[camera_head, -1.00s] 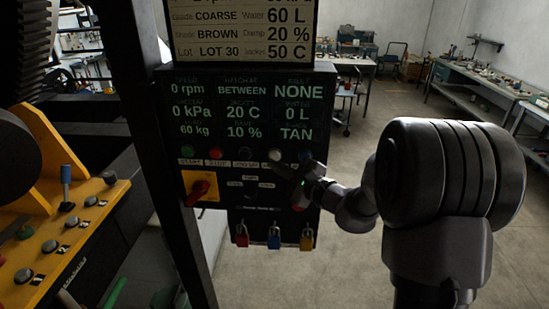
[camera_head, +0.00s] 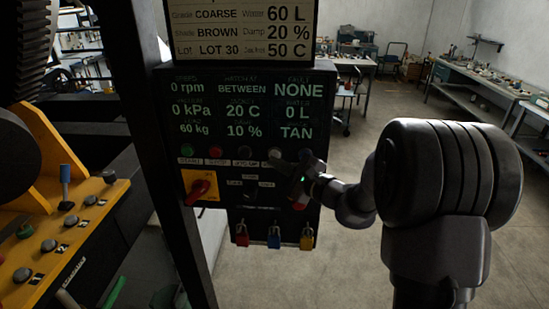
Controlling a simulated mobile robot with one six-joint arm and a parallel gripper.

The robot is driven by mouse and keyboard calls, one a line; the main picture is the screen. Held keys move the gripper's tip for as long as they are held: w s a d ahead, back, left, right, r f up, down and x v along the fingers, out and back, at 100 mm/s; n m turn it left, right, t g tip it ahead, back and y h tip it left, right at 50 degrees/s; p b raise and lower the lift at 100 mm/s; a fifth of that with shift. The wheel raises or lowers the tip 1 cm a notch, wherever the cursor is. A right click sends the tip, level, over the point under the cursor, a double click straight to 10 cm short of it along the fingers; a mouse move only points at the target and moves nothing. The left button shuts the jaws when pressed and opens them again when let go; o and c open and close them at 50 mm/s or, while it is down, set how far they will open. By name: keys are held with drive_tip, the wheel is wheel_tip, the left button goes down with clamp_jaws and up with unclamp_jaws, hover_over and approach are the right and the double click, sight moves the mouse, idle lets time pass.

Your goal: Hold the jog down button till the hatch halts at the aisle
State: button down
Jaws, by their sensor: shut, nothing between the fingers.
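The dark control panel (camera_head: 240,125) stands in the middle of the view. Its row of buttons includes a green start button (camera_head: 187,150), a red stop button (camera_head: 215,152), a dark button (camera_head: 245,152) and a pale grey button (camera_head: 275,154). The labels are too blurred to tell surely which is jog down. My gripper (camera_head: 283,163) is shut and empty, its tip at the pale button's lower right. I cannot tell whether it touches or presses it. The display's hatch field (camera_head: 242,89) reads BETWEEN. The hatch itself is not identifiable.
A red rotary switch (camera_head: 201,188) on a yellow plate sits left of my gripper. A yellow console (camera_head: 60,240) stands at left. Workbenches (camera_head: 480,85) line the back right; the floor between is open.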

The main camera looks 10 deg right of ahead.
drive_tip(key=shift+w+d, duration=0.15)
drive_tip(key=shift+w, duration=0.3)
idle(0.6)
idle(3.5)
drive_tip(key=shift+s+a+b, duration=0.25)
drive_tip(key=shift+s+b, duration=0.35)
drive_tip(key=shift+s, duration=0.25)
drive_tip(key=shift+s+a+b, duration=0.25)
drive_tip(key=shift+s+b, duration=0.15)
drive_tip(key=shift+s, duration=0.4)
drive_tip(key=shift+s+a+b, duration=0.3)
drive_tip(key=shift+s+b, duration=0.1)
drive_tip(key=shift+s, duration=0.4)
drive_tip(key=shift+s+a+b, duration=0.25)
drive_tip(key=shift+s+b, duration=0.15)
drive_tip(key=shift+s, duration=0.4)
